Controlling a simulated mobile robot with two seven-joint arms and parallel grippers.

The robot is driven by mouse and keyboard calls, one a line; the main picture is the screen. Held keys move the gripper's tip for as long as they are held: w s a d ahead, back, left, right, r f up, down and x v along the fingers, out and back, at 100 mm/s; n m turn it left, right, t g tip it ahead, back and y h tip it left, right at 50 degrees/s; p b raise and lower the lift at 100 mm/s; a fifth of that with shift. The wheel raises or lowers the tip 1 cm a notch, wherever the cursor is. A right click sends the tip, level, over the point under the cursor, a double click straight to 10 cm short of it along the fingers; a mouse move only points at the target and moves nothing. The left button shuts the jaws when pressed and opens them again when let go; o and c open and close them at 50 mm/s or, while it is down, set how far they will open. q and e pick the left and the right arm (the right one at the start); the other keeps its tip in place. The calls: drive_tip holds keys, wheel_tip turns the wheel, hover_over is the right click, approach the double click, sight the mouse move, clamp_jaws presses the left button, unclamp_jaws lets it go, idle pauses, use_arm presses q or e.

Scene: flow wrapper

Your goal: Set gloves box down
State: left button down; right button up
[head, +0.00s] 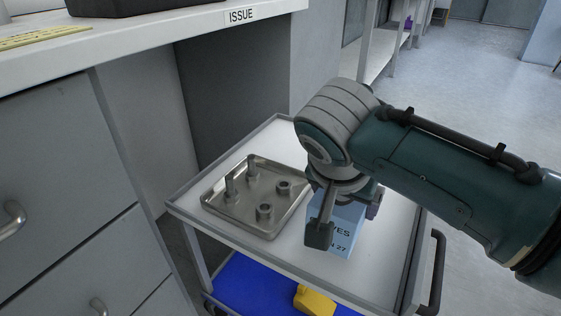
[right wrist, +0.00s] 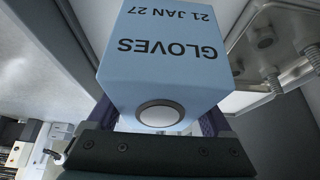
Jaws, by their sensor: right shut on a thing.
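The gloves box (head: 343,232) is light blue with dark lettering and stands upright over the white top of the cart (head: 262,146). In the right wrist view the box (right wrist: 168,58) reads "GLOVES" and "21 JAN 27", with a round pale spot on its near face. My right gripper (head: 345,222) comes from above and is shut on the box, with one finger in front of it. Whether the box's bottom touches the cart top cannot be told. My left gripper is not in view.
A metal tray (head: 222,212) with several metal fittings lies on the cart, left of the box. A yellow object (head: 314,301) sits on the blue lower shelf (head: 245,285). A counter labelled ISSUE (head: 240,15) stands at the upper left.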

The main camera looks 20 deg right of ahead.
wheel_tip(320, 180, down, 4)
drive_tip(key=shift+b, duration=1.25)
drive_tip(key=shift+f, duration=0.15)
drive_tip(key=shift+f, duration=0.1)
drive_tip(key=o, duration=1.2)
